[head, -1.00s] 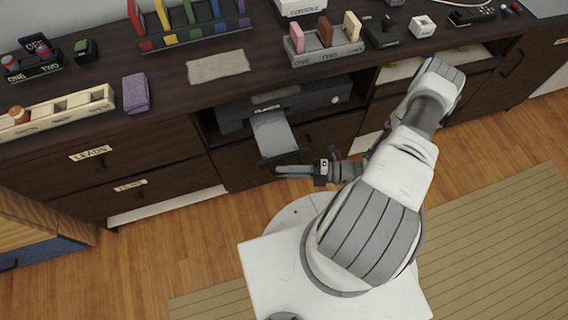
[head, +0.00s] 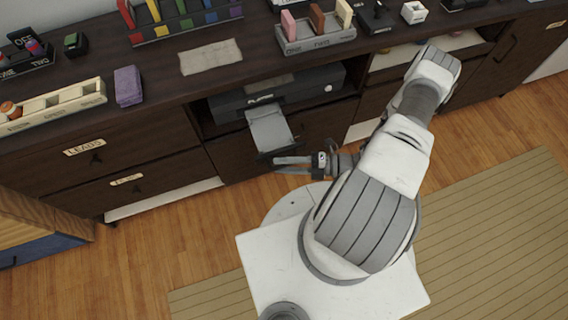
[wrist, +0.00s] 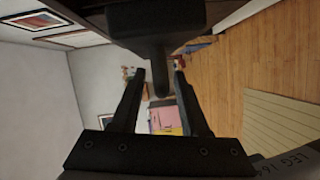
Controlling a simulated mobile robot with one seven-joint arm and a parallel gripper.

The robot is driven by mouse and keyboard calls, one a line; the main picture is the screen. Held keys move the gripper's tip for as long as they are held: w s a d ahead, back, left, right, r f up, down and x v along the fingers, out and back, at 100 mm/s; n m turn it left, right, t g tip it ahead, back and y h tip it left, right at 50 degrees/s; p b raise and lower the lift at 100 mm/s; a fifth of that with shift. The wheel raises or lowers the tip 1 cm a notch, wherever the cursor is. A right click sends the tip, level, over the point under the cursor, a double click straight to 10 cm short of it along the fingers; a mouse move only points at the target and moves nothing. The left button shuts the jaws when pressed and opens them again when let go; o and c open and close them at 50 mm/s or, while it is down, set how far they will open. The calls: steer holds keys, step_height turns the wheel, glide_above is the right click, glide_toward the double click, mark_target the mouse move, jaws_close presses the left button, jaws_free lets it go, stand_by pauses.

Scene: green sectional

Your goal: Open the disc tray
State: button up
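The disc player (head: 325,88) is a dark grey box on the open shelf of the cabinet. Its light grey disc tray (head: 270,130) sticks out of the front, past the shelf edge, and ends in a dark front piece. My gripper (head: 279,166) is just in front of and below that dark end. In the wrist view, my gripper (wrist: 160,85) has its fingers apart. A dark peg (wrist: 158,80), apparently the tray's handle, shows between them with a gap on both sides. Whether a finger touches it is hard to tell.
Drawers labelled LEADS (head: 85,147) stand left of the player. The cabinet top holds a purple block (head: 128,86), a paper sheet (head: 210,57) and a grey peg holder (head: 318,42). The wooden floor (head: 170,240) at the left is clear.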

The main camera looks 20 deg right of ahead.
steer(key=v, duration=1.7)
steer(key=shift+d, duration=0.2)
